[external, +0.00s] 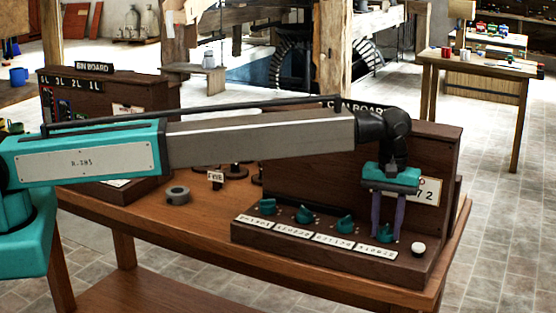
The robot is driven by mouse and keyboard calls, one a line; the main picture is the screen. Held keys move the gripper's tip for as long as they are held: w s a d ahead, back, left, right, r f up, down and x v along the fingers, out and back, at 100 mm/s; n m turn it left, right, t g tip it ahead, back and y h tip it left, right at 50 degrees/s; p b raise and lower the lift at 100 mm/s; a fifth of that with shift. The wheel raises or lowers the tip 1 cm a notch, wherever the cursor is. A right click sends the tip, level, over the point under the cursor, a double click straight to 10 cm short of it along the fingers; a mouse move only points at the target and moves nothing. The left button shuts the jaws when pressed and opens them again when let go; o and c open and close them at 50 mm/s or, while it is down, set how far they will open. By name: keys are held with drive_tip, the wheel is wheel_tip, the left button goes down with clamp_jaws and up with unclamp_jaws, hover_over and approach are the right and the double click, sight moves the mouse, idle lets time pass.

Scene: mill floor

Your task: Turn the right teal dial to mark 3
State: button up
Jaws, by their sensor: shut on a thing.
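Several teal dials stand in a row on the dark wooden sloped base (425,270) of a board. The right teal dial (385,233) is at the right end of the row. My gripper (387,237) points down over it, its two purple fingers on either side and shut on it. The fingers partly cover the dial, and I cannot read its marks or which one it points at. The other dials, the left one (267,206), the second (305,214) and the third (345,223), are free.
White label plates (333,244) lie in front of the dials, and a white knob (418,248) sits right of them. The upright board (440,150) rises close behind my gripper. A grey ring (178,195) lies on the wooden table (200,215) to the left.

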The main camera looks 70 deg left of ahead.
sight(386, 227)
drive_tip(key=shift+m+b, duration=0.65)
drive_tip(key=shift+m, duration=1.55)
drive_tip(key=o, duration=1)
drive_tip(key=shift+o, duration=0.2)
drive_tip(key=shift+r, duration=0.15)
wheel_tip(386, 227, up, 14)
drive_tip(key=p, duration=0.1)
drive_tip(key=shift+f+p, duration=0.25)
drive_tip(key=shift+p, duration=0.15)
drive_tip(key=shift+f, duration=0.1)
